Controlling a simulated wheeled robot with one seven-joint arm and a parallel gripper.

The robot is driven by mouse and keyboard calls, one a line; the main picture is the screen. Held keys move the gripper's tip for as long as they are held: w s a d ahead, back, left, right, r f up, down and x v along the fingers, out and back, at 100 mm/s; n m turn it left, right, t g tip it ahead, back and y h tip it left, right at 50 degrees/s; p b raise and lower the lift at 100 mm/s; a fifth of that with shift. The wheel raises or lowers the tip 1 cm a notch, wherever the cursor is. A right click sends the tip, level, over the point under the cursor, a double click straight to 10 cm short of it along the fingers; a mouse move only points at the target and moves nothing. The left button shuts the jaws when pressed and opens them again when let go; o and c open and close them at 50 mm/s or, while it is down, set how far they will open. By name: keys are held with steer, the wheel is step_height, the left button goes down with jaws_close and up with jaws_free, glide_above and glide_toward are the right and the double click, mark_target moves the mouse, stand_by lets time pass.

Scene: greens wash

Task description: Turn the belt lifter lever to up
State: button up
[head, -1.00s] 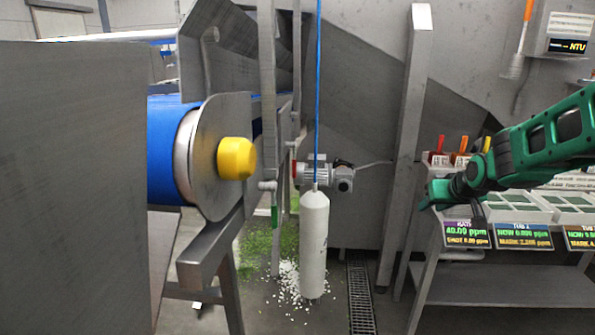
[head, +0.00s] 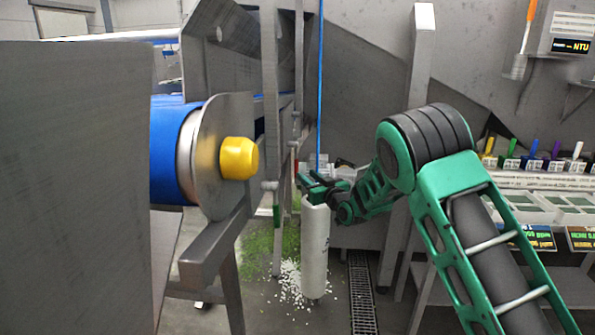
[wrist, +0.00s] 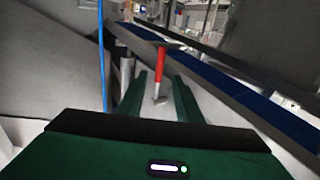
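A lever with a red handle (wrist: 160,68) shows in the wrist view, with a pale metal end at the bottom; I take it for the belt lifter lever. It appears between the two fingers of my gripper (wrist: 161,78), which are apart with nothing visibly held. I cannot tell how far ahead of the fingertips it is. The red handle is not clear in the head view.
The conveyor's blue belt (head: 170,150) and yellow roller cap (head: 239,158) are at left. A green-handled valve (head: 276,214) is on a post. A bench with trays (head: 530,205) stands at right.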

mark_target(297, 168)
steer(key=x, duration=0.9)
steer(key=shift+w+a, duration=0.15)
steer(key=shift+w, duration=0.25)
jaws_close()
